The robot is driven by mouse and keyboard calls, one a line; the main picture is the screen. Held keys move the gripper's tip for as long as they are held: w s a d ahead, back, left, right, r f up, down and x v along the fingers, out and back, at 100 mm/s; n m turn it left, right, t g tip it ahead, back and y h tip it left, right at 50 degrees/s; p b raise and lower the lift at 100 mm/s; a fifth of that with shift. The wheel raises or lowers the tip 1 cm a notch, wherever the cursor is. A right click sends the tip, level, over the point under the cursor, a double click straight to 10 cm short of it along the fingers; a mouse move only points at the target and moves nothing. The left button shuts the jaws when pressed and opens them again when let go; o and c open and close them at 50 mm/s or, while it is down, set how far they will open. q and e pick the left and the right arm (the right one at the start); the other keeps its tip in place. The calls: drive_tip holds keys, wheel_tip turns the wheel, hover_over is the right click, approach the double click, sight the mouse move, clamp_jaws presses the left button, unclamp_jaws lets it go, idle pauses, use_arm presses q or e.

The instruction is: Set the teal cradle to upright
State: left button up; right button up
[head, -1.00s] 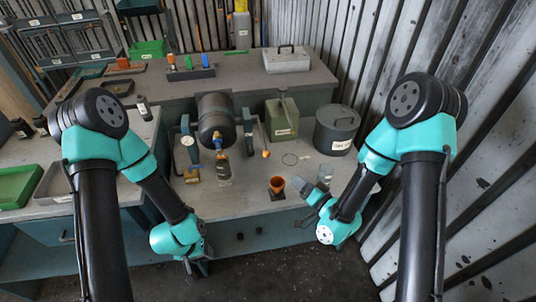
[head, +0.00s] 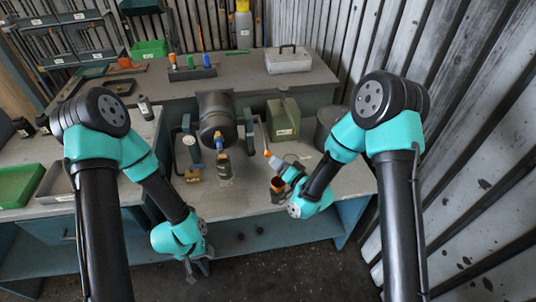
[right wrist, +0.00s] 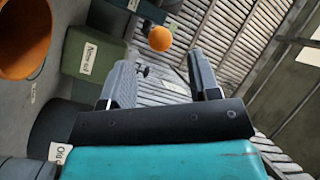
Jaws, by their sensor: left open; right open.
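The teal cradle (head: 185,150) stands on the bench and carries a dark drum (head: 217,118) between its side posts. A lever with an orange knob (head: 267,153) is at the cradle's right side; the knob also shows in the right wrist view (right wrist: 160,38). My right gripper (head: 279,163) is open and empty, close to the knob on its right. In the right wrist view the knob lies beyond the two spread fingers (right wrist: 163,82), not between them. My left gripper (head: 197,270) is open and empty, low in front of the bench.
A jar (head: 224,168) stands below the drum's spout. An orange cup (head: 277,185) is beside my right gripper. The bench front left of the cup is clear.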

sight(270, 156)
drive_tip(key=x, duration=0.6)
drive_tip(key=shift+w+a, duration=0.1)
drive_tip(key=shift+a, duration=0.05)
clamp_jaws()
idle(0.4)
